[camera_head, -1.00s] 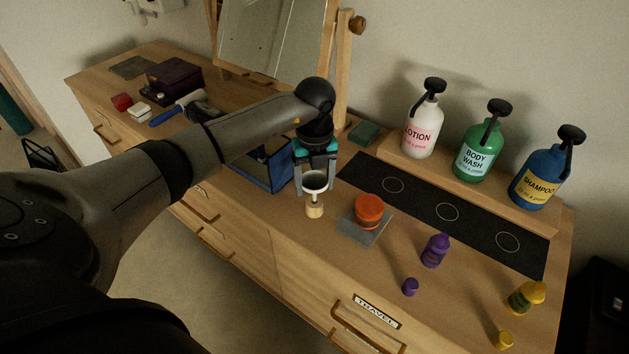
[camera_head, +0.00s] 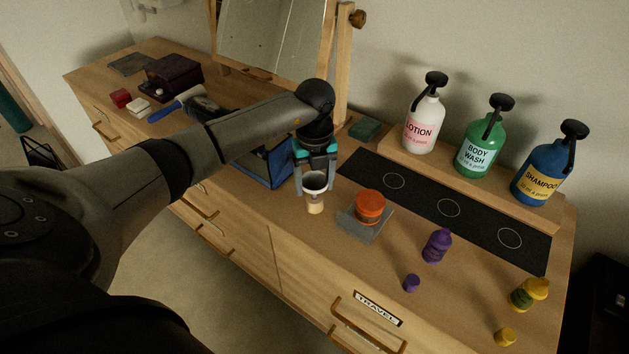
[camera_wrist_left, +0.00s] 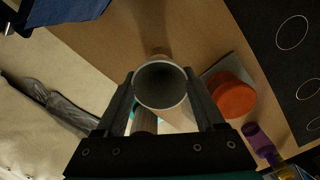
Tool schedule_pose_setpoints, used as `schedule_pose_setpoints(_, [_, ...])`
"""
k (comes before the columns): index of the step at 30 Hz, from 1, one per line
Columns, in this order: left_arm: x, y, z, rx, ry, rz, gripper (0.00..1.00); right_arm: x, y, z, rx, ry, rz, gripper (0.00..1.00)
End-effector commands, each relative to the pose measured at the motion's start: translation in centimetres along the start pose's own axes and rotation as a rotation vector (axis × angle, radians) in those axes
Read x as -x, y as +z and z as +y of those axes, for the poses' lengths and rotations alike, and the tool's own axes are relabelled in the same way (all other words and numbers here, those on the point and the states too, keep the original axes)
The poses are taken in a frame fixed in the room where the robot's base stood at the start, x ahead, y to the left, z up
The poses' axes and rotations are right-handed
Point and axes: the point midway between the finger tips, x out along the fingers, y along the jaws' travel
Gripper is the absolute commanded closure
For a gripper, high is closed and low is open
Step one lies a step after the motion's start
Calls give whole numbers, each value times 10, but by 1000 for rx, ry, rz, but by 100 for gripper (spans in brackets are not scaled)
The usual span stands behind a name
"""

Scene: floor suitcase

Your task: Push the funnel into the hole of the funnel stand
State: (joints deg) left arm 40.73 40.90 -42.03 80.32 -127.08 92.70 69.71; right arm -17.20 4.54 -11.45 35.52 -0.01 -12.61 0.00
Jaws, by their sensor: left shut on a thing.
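The funnel (camera_head: 315,181) is a small white cup shape with a round rim. My left gripper (camera_head: 315,189) is shut on it, one finger on each side, and holds it upright over the counter. The funnel stand (camera_head: 315,206) is a small light wooden cylinder directly below it. No gap shows between funnel and stand; the stem is hidden, and I cannot tell how deep it sits in the hole. In the left wrist view the round mouth of the funnel (camera_wrist_left: 160,85) is between the fingers and hides most of what is beneath. My right gripper is not in view.
An orange jar (camera_head: 370,206) on a grey square pad (camera_head: 363,227) stands close to the right. A blue box (camera_head: 264,170) is behind on the left. A purple bottle (camera_head: 437,246) and pump bottles (camera_head: 424,125) stand farther right. The counter's front edge is near.

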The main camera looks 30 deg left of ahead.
Motion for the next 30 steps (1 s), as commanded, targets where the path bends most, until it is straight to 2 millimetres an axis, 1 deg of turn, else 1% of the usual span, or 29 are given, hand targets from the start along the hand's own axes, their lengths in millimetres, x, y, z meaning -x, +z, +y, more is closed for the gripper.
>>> schedule_pose_setpoints(12, [0,0,0,0,0,0,80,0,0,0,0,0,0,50])
schedule_pose_setpoints(30, [-12,0,0,0,-1,0,80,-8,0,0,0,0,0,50])
